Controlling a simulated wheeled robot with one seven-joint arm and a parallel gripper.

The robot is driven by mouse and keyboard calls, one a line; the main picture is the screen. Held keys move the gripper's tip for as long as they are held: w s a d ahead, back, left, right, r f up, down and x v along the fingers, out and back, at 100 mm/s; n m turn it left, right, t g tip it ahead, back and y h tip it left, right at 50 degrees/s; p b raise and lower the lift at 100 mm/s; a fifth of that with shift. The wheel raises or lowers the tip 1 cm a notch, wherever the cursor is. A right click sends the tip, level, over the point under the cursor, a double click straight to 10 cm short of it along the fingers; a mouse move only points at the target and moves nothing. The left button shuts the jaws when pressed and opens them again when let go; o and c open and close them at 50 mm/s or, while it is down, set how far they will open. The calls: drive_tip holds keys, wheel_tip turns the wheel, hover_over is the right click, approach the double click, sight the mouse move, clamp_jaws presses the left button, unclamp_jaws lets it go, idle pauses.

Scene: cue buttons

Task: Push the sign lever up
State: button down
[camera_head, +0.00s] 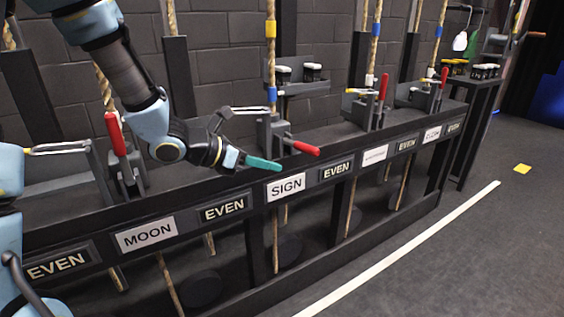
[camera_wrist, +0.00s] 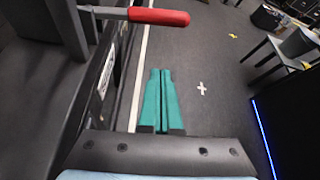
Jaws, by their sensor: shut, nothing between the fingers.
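The sign lever (camera_head: 305,148) has a red handle and sticks outward, tilted low, from its dark bracket above the white SIGN label (camera_head: 286,187). In the wrist view its red handle (camera_wrist: 158,16) crosses the top, beyond the fingertips. My gripper (camera_head: 279,167) has teal fingers pressed together with nothing between them. It is in front of the rail, to the left of the red handle and slightly lower in the head view. The fingers also show in the wrist view (camera_wrist: 160,72), with a visible gap in the picture to the handle.
Other levers with red handles stand upright, one to the left (camera_head: 116,134) and one to the right (camera_head: 383,87). A black rail (camera_head: 215,188) carries labels such as MOON and EVEN. Ropes rise behind it. The floor (camera_head: 450,230) in front is open, with a white line.

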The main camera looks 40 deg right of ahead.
sight(298, 146)
drive_tip(key=d, duration=0.8)
drive_tip(key=shift+s+d+f, duration=0.15)
drive_tip(key=shift+s+d, duration=0.1)
drive_tip(key=shift+s, duration=0.05)
drive_tip(key=shift+p, duration=0.3)
drive_tip(key=shift+r+p, duration=0.4)
drive_tip(key=shift+p, duration=0.45)
